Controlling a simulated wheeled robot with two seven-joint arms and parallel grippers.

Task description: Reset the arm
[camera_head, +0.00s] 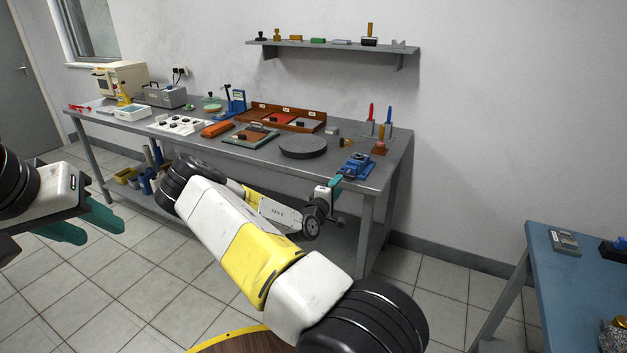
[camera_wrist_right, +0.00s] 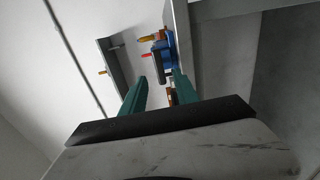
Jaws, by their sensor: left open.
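My left gripper (camera_head: 88,222) is at the left edge of the head view, with its two teal fingers spread and nothing visible between them. It is held over the floor, in front of the bench. My right arm reaches across the middle to the bench's front right corner. My right gripper (camera_head: 335,184) is just in front of a blue vise (camera_head: 357,166). In the right wrist view its teal fingers (camera_wrist_right: 160,92) stand apart, with the vise (camera_wrist_right: 167,50) beyond them. I cannot tell whether a fingertip touches the vise.
The grey bench (camera_head: 345,190) holds a round dark plate (camera_head: 303,147), a brown tray (camera_head: 290,117), an orange case (camera_head: 216,129) and stamps. A wall shelf (camera_head: 330,46) hangs above. A blue table (camera_head: 560,275) stands at right. The floor between is clear.

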